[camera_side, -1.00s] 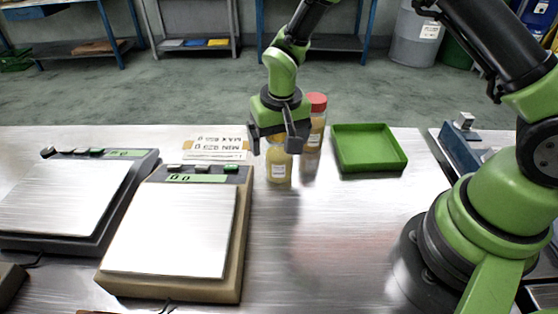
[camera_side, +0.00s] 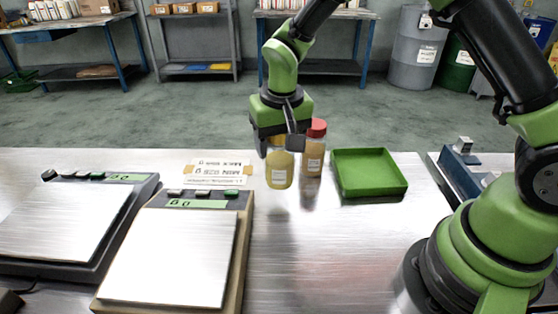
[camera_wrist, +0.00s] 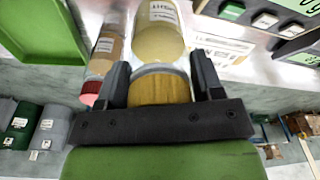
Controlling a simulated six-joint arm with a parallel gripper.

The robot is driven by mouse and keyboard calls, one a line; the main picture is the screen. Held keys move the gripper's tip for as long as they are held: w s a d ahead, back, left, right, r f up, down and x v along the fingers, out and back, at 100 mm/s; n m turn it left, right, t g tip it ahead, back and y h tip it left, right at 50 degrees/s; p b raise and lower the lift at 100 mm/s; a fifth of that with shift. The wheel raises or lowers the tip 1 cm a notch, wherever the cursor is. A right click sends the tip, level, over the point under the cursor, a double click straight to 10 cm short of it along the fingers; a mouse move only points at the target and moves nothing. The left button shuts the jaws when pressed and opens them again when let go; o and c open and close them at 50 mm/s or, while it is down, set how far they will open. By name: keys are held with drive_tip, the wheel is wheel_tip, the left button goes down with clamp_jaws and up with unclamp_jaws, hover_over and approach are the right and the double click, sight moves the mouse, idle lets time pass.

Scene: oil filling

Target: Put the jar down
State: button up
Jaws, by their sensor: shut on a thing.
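A jar of pale yellow content (camera_side: 280,172) with a white label hangs upright below my gripper (camera_side: 280,144). In the wrist view the jar's body (camera_wrist: 158,44) points away from me. Its yellow-brown lid end (camera_wrist: 160,90) sits between the two fingers of my gripper (camera_wrist: 164,82), which is shut on it. The jar appears to be a little above the metal table (camera_side: 310,260), though the gap is hard to judge. My gripper hides the jar's top in the side view.
A red-lidded jar (camera_side: 313,160) stands close to the right of the held jar. A green tray (camera_side: 400,188) is further right. Two scales (camera_side: 175,255) (camera_side: 50,225) and a paper sign (camera_side: 205,171) are left. The table in front is clear.

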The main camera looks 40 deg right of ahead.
wheel_tip(320, 180, up, 5)
drive_tip(key=shift+f, duration=0.1)
drive_tip(key=shift+a, duration=0.2)
drive_tip(key=s+a+r+n, duration=0.15)
drive_tip(key=a+r, duration=0.25)
drive_tip(key=a, duration=0.6)
drive_tip(key=s+a+r+n, duration=0.1)
drive_tip(key=a+r+n, duration=0.25)
drive_tip(key=a, duration=0.65)
drive_tip(key=shift+y, duration=0.3)
drive_tip(key=shift+s+a+f, duration=0.1)
drive_tip(key=shift+a+f, duration=0.05)
drive_tip(key=shift+f, duration=2.15)
drive_tip(key=shift+s+a+f, duration=0.1)
drive_tip(key=shift+a+f, duration=0.05)
drive_tip(key=shift+f, duration=2.15)
drive_tip(key=shift+f, duration=0.1)
drive_tip(key=o, duration=1.2)
drive_tip(key=shift+o, duration=0.2)
